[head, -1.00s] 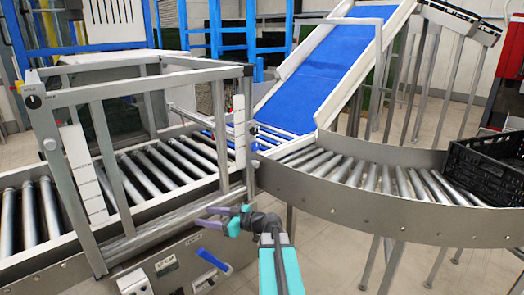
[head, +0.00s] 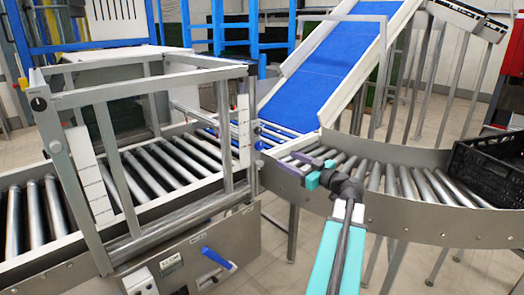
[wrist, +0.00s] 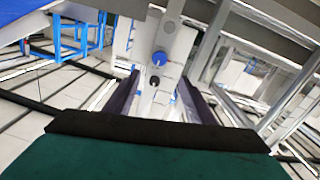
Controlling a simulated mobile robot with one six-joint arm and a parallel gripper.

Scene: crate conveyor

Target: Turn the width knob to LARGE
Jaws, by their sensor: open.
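A black round knob (head: 39,103) sits on the top left corner of the metal frame around the roller conveyor (head: 160,165). Its markings are too small to read, and I cannot tell whether it is the width knob. My gripper (head: 290,163) is open and empty, in front of the curved conveyor's left end and well to the right of that knob. In the wrist view a blue round part (wrist: 159,58) and a dark part below it (wrist: 154,81) show between the open fingers (wrist: 160,98), some way off. I cannot tell what they are.
A blue lever (head: 218,259) and a small white box (head: 138,281) are on the conveyor's front panel. The curved conveyor's side wall (head: 410,213) is close to my arm. A black crate (head: 488,170) stands at the right. A blue sloping belt (head: 318,75) rises behind.

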